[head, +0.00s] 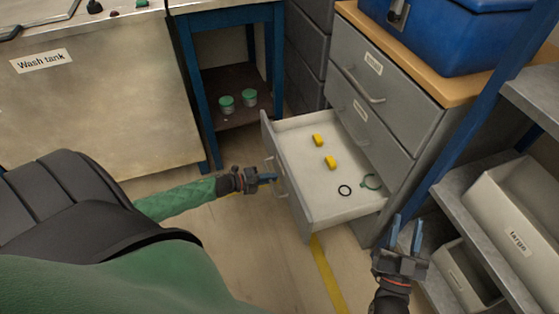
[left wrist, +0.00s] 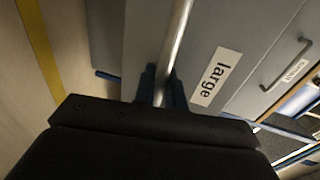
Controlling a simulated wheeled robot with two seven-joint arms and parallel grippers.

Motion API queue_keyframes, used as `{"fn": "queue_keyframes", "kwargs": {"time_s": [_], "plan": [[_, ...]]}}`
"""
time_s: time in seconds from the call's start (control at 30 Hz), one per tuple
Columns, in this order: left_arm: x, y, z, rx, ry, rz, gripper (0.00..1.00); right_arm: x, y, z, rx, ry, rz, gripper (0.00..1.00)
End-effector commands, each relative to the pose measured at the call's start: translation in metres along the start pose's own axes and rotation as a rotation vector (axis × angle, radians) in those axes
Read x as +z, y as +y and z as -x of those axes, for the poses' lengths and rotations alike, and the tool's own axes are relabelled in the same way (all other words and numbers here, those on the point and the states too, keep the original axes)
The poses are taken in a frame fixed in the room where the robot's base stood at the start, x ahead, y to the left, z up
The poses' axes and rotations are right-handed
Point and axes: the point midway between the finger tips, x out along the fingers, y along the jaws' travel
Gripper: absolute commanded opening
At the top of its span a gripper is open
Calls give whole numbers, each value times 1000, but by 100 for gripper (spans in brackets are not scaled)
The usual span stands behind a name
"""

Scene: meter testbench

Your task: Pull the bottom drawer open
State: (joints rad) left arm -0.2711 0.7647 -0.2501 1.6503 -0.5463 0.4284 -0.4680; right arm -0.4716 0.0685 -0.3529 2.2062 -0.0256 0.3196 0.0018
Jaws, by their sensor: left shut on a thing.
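The bottom drawer (head: 315,221) of the grey cabinet stands pulled out in the head view. My left gripper (head: 268,178) is at the drawer's front. In the left wrist view its blue fingers (left wrist: 161,88) are shut around the drawer's bar handle (left wrist: 178,40), beside a label reading "large" (left wrist: 216,78). My right gripper (head: 408,232) is to the right of the drawer, with its blue fingers apart and nothing between them.
Two closed drawers (head: 372,75) sit above, under a wooden top (head: 440,75) with a blue box (head: 455,35). A metal shelf (head: 455,205) with bins (head: 515,220) is at right. A blue-legged stand (head: 210,120) and wash tank (head: 100,100) are at left.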

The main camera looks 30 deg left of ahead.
Motion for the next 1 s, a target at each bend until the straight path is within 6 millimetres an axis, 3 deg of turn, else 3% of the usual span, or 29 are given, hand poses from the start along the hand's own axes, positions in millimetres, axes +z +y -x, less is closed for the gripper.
{"fn": "queue_keyframes", "kwargs": {"time_s": [0.2, 0.57, 0.6, 0.67, 1.0], "plan": [[1, 2, 9, 1, -2, -1, 0, 18, 1, 6, 4, -62, -6, 36], [1, 3, 10, 1, -2, -1, 0, 20, 1, 7, 5, -68, -6, 36], [1, 3, 10, 1, -2, -1, 16, 20, 1, 7, 5, -68, -6, 36], [1, 2, 10, 1, -2, -1, 28, 20, 1, 7, 5, -68, -6, 36], [0, 2, 12, 1, -1, 0, 29, 19, 1, 7, 5, -68, -6, 36]]}}
